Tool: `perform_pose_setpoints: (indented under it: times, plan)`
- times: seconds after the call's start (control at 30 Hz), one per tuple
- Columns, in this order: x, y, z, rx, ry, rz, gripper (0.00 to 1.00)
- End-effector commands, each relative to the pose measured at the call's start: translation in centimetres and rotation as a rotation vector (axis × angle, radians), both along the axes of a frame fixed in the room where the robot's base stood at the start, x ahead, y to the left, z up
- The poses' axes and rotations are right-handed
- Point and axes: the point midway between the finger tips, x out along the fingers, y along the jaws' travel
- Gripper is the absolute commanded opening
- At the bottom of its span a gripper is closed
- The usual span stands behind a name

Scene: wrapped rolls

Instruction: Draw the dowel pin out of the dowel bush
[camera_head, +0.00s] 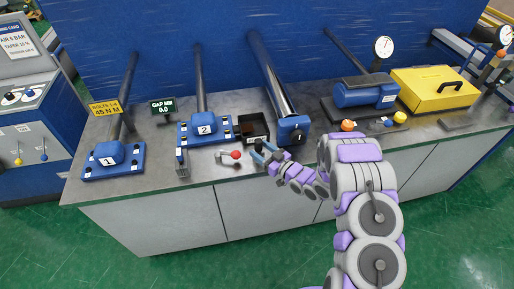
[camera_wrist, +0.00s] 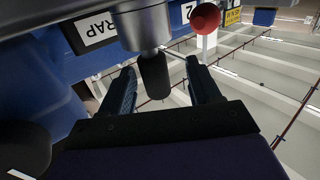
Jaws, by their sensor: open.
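My gripper (camera_wrist: 160,88) is open, with its two dark fingers apart on either side of a dark, blunt-ended pin (camera_wrist: 154,76), which looks like the dowel pin. I see no clear contact between fingers and pin. The pin sticks out of a grey metal cylinder (camera_wrist: 142,27), which looks like the dowel bush. How deep the pin sits is hidden.
A red ball knob (camera_head: 236,154) is left of my gripper; a red ball also shows in the wrist view (camera_wrist: 205,16). Blue blocks (camera_head: 203,129) with long rollers stand along the grey bench (camera_head: 160,170). A yellow case (camera_head: 430,90) lies at the right.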

Motion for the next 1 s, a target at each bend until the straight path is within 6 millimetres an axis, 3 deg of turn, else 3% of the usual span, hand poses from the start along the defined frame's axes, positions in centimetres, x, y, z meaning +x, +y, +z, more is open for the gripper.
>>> perform_pose_setpoints:
  times: [0.3,0.57,0.73,1.0]
  plan:
    - [2.1,1.3,-0.1,0.014,-0.002,-0.003,0.62]
    - [2.2,2.2,-0.2,0.005,0.0,-0.004,0.61]
    - [2.2,2.7,-0.3,0.001,0.001,-0.002,0.45]
    - [2.2,1.8,-0.2,0.009,0.001,-0.003,0.19]
